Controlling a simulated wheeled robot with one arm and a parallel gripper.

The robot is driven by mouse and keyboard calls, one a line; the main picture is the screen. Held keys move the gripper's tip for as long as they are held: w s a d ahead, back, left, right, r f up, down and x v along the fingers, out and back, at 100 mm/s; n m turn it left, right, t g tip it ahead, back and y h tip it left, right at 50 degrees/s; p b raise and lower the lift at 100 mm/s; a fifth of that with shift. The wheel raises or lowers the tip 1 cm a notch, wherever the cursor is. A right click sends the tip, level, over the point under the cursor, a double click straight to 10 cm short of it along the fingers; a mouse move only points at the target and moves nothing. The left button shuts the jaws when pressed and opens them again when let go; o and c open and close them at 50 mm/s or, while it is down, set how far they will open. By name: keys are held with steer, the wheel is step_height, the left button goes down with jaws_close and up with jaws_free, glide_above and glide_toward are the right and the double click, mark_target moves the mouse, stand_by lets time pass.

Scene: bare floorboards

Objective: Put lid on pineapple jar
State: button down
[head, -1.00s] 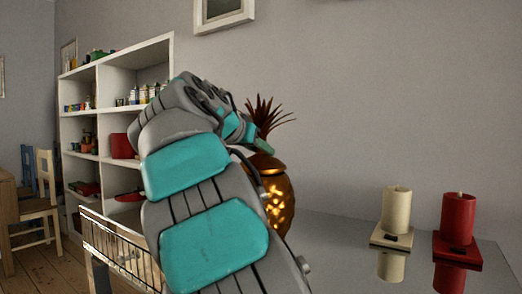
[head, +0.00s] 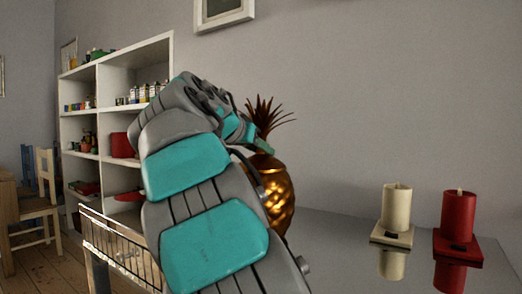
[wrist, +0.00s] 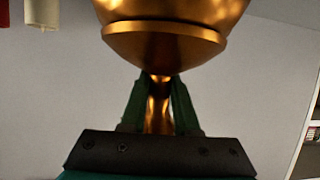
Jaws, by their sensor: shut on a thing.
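The golden pineapple jar (head: 280,205) stands upright on the grey tabletop, partly hidden behind my arm. Its lid (head: 264,165) is over the jar's mouth, with a crown of dark spiky leaves (head: 265,117) above. My gripper (head: 264,147) is shut on the lid's stem, just below the leaves. In the wrist view the green fingers (wrist: 158,100) pinch the golden stem. The lid's smooth dome (wrist: 165,47) meets the jar's body (wrist: 170,8) at a rim there. I see no clear gap between them, but cannot tell whether the lid is fully seated.
A cream candle (head: 396,208) and a red candle (head: 458,218) stand on small bases on the tabletop (head: 335,245) to the right. A wire basket (head: 120,245) is at the left front. A white shelf (head: 118,65) stands behind. The tabletop between jar and candles is clear.

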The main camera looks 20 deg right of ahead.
steer(key=shift+c, duration=0.5)
jaws_free()
steer(key=shift+a, duration=0.1)
steer(key=s+a+b, duration=0.2)
steer(key=s+a, duration=0.3)
steer(key=a, duration=0.3)
steer(key=shift+s, duration=0.25)
stand_by(1.1)
steer(key=shift+a, duration=0.1)
